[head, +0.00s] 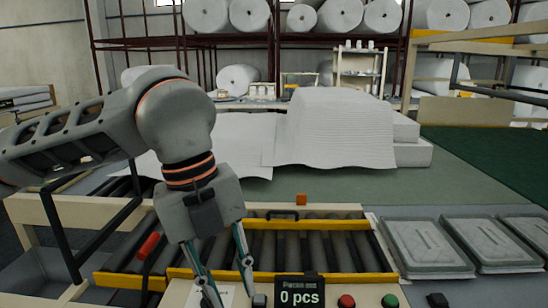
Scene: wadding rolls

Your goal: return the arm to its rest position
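My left arm comes in from the left and bends down at the wrist. My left gripper (229,289) points down in front of the roller conveyor, near the display at the bottom of the head view. Its two thin fingers are spread apart, and no object shows between them. The fingertips are close to the bottom edge, by a white paper and a small dark block, and I cannot tell whether they touch anything. My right arm and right gripper are not in view.
A roller conveyor (318,251) with yellow rails lies ahead. A counter display (299,291), a red button (346,301) and a green button (390,301) stand in front. Lidded grey trays (427,246) sit at right. White wadding (335,130) covers the table behind; shelves hold rolls.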

